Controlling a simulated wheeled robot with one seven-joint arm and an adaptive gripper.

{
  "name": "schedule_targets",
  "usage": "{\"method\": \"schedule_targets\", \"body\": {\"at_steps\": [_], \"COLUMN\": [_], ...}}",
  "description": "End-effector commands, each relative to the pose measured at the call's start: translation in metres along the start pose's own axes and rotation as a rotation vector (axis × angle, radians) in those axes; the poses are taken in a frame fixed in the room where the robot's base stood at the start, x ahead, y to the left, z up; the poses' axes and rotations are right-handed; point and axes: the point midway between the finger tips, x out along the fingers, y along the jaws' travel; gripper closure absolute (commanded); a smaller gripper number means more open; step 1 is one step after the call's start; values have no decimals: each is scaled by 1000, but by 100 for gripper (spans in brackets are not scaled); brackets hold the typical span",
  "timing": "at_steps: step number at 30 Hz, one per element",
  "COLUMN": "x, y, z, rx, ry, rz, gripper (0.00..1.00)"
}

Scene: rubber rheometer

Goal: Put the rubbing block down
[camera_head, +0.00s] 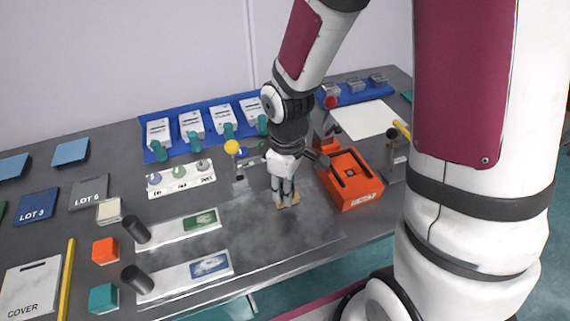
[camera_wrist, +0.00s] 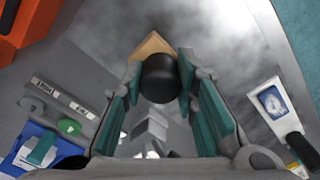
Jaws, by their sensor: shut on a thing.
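The rubbing block shows in the wrist view as a tan base (camera_wrist: 150,45) with a round black knob (camera_wrist: 160,78). My gripper (camera_wrist: 160,66) is shut on the knob, with a teal pad on either side. In the head view my gripper (camera_head: 286,190) points down, and the tan edge of the rubbing block (camera_head: 288,204) shows just under its fingertips; the knob is hidden there. The block is over the smudged grey sheet (camera_head: 310,238), at or very close to its surface. I cannot tell whether it touches.
An orange device (camera_head: 355,185) stands close on the right. Two pale strips (camera_head: 170,232) with black cylinders lie to the left. A blue tray of white units (camera_head: 150,157) and a yellow ball-topped post (camera_head: 232,147) stand behind. The sheet's front part is clear.

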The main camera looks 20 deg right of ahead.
Motion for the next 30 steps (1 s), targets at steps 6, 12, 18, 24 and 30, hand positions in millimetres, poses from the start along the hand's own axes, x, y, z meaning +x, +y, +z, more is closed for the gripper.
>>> {"method": "schedule_targets", "body": {"at_steps": [6,12,18,24,30], "x": [6,10,11,26,47], "y": [48,86,103,103,104], "z": [-28,-51,-62,-62,-62], "rx": [2,2,0,-1,0], "ry": [1,0,-1,-4,-2], "rz": [0,0,0,-4,-1], "gripper": [100,100,100,100,100]}}
